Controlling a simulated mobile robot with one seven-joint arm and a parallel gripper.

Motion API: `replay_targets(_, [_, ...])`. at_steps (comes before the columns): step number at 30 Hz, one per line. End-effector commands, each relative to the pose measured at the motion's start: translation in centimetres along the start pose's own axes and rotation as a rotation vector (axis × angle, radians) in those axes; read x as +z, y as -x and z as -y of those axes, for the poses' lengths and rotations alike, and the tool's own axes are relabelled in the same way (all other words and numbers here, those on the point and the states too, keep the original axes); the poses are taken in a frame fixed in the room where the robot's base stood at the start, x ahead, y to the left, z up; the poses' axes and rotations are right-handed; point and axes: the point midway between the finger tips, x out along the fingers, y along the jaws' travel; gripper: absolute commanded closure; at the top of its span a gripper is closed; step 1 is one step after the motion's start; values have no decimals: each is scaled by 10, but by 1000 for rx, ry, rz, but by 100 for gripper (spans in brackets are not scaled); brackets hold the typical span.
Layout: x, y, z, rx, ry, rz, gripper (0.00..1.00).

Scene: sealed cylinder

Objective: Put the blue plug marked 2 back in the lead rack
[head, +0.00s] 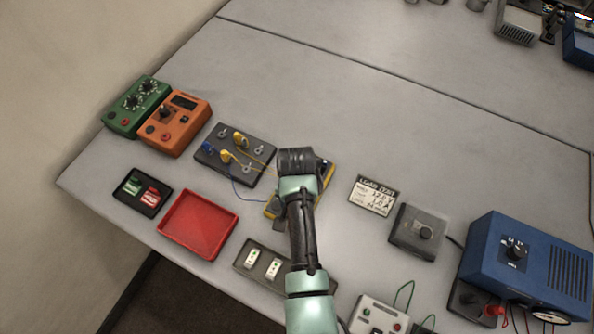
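A dark panel (262,180) with round sockets lies left of my gripper, and I take it to be the lead rack. A small blue plug (208,147) sits at its left side; no number is readable. Two yellow plugs (240,138) also sit on it, with yellow leads running right towards my gripper. A thin blue lead (240,196) curves from the panel's lower side to the right. My gripper (304,163) is right of the panel, seen from behind and above. Its fingers are hidden, so I cannot see whether it holds anything. A yellow-edged device (328,176) lies partly hidden beneath it.
A red tray (198,224), a black tray (143,192) and a grey switch box (262,264) lie nearer the front edge. Orange (175,123) and green (136,106) meters stand left. A label card (372,195), grey knob box (418,231) and blue supply (530,265) are right.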

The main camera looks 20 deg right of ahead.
Motion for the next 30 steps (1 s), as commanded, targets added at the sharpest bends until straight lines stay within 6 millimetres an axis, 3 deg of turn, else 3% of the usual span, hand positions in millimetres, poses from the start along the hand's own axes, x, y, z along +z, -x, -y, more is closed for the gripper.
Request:
replay_targets(23, [0, 0, 0, 0, 0, 0, 40])
replay_targets(30, [0, 0, 0, 0, 0, 0, 83])
